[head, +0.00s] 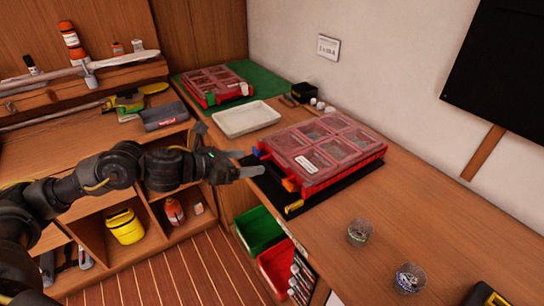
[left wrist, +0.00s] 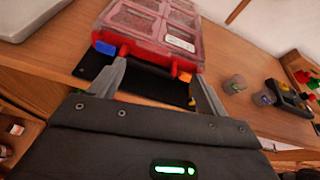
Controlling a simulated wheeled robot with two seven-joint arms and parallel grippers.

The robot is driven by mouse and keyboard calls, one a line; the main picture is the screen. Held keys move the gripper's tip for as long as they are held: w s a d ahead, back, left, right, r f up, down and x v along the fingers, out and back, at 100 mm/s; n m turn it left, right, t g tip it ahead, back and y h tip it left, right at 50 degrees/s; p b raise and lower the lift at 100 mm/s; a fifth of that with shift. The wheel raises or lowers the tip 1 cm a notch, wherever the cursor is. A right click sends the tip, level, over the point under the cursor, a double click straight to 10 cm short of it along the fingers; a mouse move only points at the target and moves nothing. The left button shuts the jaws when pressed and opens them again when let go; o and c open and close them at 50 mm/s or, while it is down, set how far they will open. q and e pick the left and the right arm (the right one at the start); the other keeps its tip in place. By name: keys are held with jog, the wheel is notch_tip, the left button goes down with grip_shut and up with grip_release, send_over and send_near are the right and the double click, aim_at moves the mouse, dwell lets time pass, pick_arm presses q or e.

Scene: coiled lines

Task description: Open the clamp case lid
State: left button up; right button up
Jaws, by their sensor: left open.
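A red case (head: 313,178) with a clear, compartmented lid (head: 325,143) lies on a black mat (head: 277,196) on the counter. Its lid looks shut and bears a white label, too small to read. A blue latch (left wrist: 104,47) and an orange latch (left wrist: 184,76) sit on its front, with a dark handle between them. My left gripper (head: 251,163) is open and empty in front of that side. In the left wrist view its fingers (left wrist: 160,77) reach toward the latches; I cannot tell whether they touch. My right gripper is not in view.
A second red case (head: 213,86) lies on a green mat (head: 262,79) at the back. A white tray (head: 245,119) stands between the cases. Two small glass bowls (head: 359,232) (head: 409,278) stand front right. Green and red bins (head: 258,230) sit below the counter edge.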

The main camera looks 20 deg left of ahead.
pick_arm(q)
jog(key=shift+m, duration=0.9)
jog(key=x, duration=0.3)
jog(key=p+x, duration=0.1)
jog(key=x, duration=0.2)
jog(key=p+x, duration=0.1)
jog(key=x, duration=0.2)
jog(key=shift+w, duration=0.6)
jog(key=shift+c, duration=0.2)
jog(key=shift+g, duration=0.3)
jog(key=c, duration=1.4)
jog(key=shift+o, duration=0.2)
jog(key=shift+r+p, duration=0.3)
jog(key=shift+p, duration=0.1)
